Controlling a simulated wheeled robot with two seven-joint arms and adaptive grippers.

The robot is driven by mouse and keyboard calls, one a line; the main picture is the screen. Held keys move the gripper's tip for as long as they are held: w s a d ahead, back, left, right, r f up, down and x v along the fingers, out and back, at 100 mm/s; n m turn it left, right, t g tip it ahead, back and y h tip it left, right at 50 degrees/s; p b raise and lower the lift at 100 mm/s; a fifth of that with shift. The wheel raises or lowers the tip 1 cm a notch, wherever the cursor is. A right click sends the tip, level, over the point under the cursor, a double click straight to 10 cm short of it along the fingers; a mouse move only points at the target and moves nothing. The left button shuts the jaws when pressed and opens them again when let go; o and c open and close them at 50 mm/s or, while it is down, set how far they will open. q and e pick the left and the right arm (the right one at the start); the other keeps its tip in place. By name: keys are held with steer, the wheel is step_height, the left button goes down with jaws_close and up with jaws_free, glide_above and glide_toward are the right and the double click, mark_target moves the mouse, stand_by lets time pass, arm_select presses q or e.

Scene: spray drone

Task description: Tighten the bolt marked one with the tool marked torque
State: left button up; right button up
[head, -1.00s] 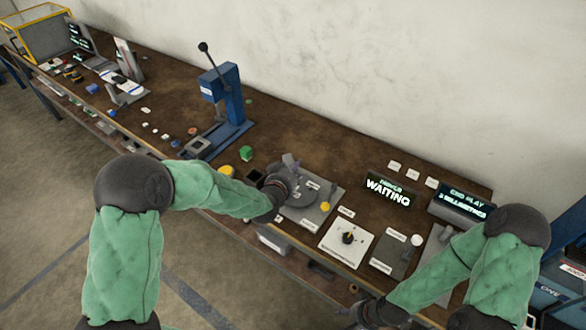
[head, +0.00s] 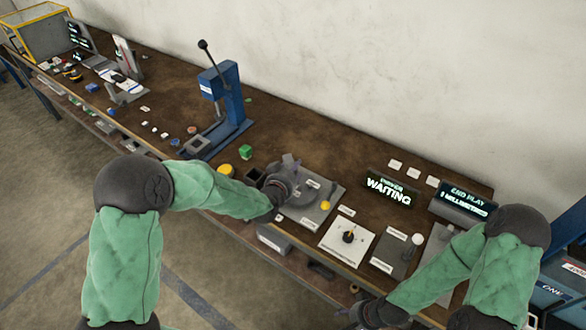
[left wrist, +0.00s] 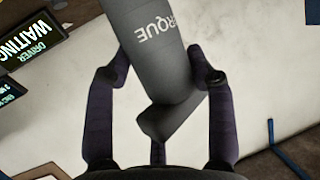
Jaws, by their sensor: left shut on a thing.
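My left gripper (head: 287,178) is over the grey plate (head: 325,213) on the bench. In the left wrist view its fingers (left wrist: 158,75) are shut on a grey tool (left wrist: 160,40) whose letters read "RQUE". The tool's handle end lies between the fingers and its other end runs out of the top of that view. In the head view the grey tool (head: 290,161) shows only partly above the hand. I cannot make out a bolt marked one; the hand covers part of the plate. My right gripper (head: 372,313) is low at the bench's front edge, its fingers unclear.
A display (head: 390,189) reads "WAITING" behind the plate, with an end play display (head: 464,202) to its right. A white plate with a dial (head: 347,237) and a grey panel (head: 394,256) stand right of the grey plate. A blue press (head: 228,100) stands to the left.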

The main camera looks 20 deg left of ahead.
arm_select(q)
steer(key=shift+f+b, duration=0.65)
steer(key=shift+b, duration=0.05)
stand_by(0.6)
steer(key=shift+f+b, duration=0.1)
steer(key=shift+b, duration=0.4)
stand_by(0.6)
steer(key=shift+s+f+b, duration=0.1)
steer(key=shift+f+b, duration=0.1)
steer(key=shift+b, duration=0.2)
stand_by(1.1)
steer(key=shift+r, duration=0.1)
